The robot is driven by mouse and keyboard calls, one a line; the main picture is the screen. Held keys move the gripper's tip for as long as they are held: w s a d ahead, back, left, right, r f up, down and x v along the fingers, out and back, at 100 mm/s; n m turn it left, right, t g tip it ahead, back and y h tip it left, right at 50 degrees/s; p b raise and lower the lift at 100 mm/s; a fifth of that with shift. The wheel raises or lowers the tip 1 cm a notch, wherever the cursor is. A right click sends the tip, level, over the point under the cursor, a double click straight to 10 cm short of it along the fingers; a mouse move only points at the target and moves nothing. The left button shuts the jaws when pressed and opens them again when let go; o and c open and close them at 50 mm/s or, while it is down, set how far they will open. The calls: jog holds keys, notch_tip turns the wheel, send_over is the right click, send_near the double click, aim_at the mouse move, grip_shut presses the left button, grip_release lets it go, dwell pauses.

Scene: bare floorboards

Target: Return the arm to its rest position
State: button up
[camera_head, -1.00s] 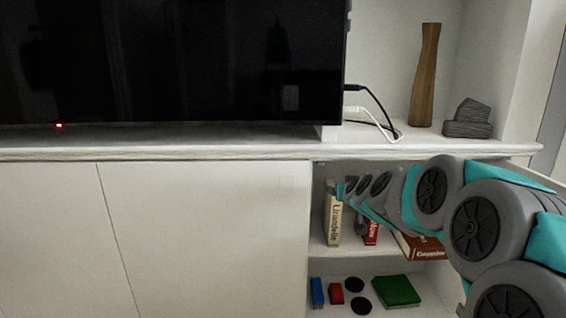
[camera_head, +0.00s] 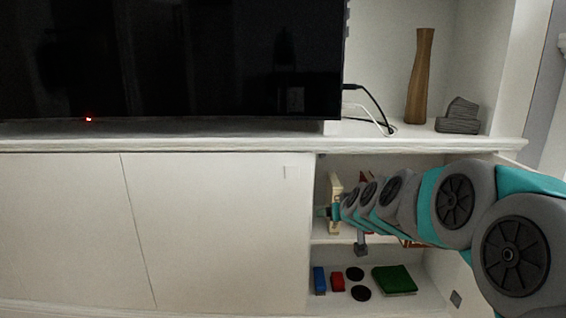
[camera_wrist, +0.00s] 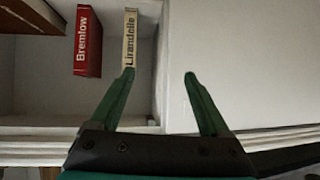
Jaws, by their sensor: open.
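My arm reaches from the right edge of the head view into the open cabinet compartment (camera_head: 325,240). My gripper (camera_wrist: 159,75) is open in the wrist view, with its two green fingers apart and nothing between them. In the head view the end of my arm is small and partly hides the upper shelf. A cream book (camera_wrist: 130,38) stands upright just beyond the left finger, with a red book (camera_wrist: 88,42) to its left. The cream book also shows in the head view (camera_head: 335,188), partly hidden by my arm.
A white door (camera_wrist: 240,60) lies right of the gripper. The lower shelf holds a blue block (camera_head: 319,279), a red block (camera_head: 337,282), black discs (camera_head: 361,293) and a green book (camera_head: 394,279). Above are a television (camera_head: 170,60), wooden vase (camera_head: 419,75) and grey ornament (camera_head: 458,116).

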jog(key=s+a+f+g, duration=0.1)
jog(key=s+f+g, duration=0.2)
jog(key=s, duration=0.7)
jog(key=s+a+f+g, duration=0.1)
jog(key=s+f+g, duration=0.25)
jog(key=s, duration=0.65)
jog(key=s+a+f+g, duration=0.15)
jog(key=s+f, duration=0.25)
jog(key=s, duration=0.6)
jog(key=s+d+f+g+h, duration=0.1)
jog(key=s+d+g, duration=0.1)
jog(key=s, duration=0.6)
jog(key=s+d+f+m+g, duration=0.1)
jog(key=s+d+g, duration=0.2)
jog(key=s, duration=0.6)
jog(key=shift+h, duration=0.4)
